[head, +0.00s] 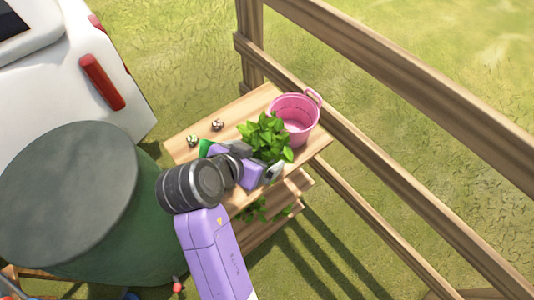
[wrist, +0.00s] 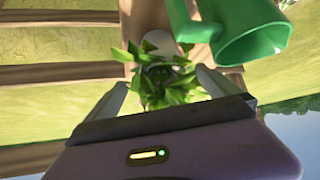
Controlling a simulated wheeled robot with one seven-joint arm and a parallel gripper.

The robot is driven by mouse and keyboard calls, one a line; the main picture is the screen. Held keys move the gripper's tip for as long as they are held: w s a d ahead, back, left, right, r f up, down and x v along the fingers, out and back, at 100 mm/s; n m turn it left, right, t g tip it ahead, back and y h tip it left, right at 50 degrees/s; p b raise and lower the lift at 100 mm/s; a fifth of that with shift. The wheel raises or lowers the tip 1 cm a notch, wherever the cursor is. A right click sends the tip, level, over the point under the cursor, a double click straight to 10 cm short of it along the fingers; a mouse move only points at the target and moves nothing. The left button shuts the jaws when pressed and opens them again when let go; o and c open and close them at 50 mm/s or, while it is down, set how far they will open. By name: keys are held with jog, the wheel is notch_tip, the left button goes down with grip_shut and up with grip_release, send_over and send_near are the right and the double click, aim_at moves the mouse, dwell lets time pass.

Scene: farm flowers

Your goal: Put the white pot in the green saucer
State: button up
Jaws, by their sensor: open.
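A leafy green plant (head: 264,138) stands on the wooden shelf, and its leaves also fill the middle of the wrist view (wrist: 160,82). A pale rounded surface (wrist: 158,42) shows behind the leaves there; it may be part of the white pot, but the leaves hide most of it. My gripper (wrist: 160,88) is open, with one finger on each side of the leaves. In the head view my gripper (head: 257,160) is at the plant's near side. I cannot tell whether the fingers touch the pot. I cannot make out the green saucer for sure.
A green watering can (wrist: 255,35) is close to my right finger in the wrist view. A pink bucket (head: 297,115) stands behind the plant on the shelf top (head: 240,108). Two small objects (head: 217,124) lie to the left. A wooden fence (head: 370,150) runs behind.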

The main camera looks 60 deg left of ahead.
aim_at(265, 149)
jog(key=shift+p+x, duration=0.3)
jog(key=shift+x, duration=3.5)
jog(key=shift+a+r, duration=0.15)
jog(key=shift+a, duration=0.05)
jog(key=c, duration=1.9)
jog(key=shift+r, duration=0.15)
